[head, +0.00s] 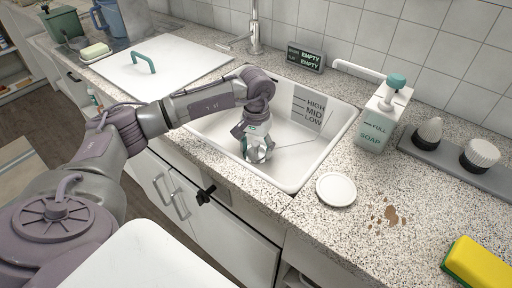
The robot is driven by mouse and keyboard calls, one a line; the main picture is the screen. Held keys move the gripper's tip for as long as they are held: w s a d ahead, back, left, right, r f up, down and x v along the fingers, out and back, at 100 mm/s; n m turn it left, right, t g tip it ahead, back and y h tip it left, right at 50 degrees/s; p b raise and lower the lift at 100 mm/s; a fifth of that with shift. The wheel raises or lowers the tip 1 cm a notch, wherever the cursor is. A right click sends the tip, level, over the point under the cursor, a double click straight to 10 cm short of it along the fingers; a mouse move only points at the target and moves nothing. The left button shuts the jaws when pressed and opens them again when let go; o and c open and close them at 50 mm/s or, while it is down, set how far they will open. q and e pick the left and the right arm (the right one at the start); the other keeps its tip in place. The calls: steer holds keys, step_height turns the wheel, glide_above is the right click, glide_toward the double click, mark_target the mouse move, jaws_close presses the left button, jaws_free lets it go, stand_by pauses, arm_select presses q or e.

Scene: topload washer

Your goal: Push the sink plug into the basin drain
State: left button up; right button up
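The white sink basin (318,148) is set into the speckled counter, with HIGH, MID and LOW marks on its inner wall. My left arm reaches over the front left rim. My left gripper (258,153) points down inside the basin, low near its floor at the left part. Its fingers are small and partly hidden, so I cannot tell whether they are open or hold the plug. The drain does not show; the gripper and arm may cover it. No plug can be clearly made out. My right gripper is not in view.
A round white disc (336,190) lies on the counter right of the basin. A soap dispenser (380,118), brushes on a grey tray (455,160) and a yellow sponge (477,264) stand further right. The faucet (254,38) and EMPTY sign (305,57) are behind. A white lid (185,65) lies left.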

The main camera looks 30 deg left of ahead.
mark_target(256, 143)
arm_select(q)
steer(key=shift+o, duration=0.7)
steer(key=shift+r, duration=4)
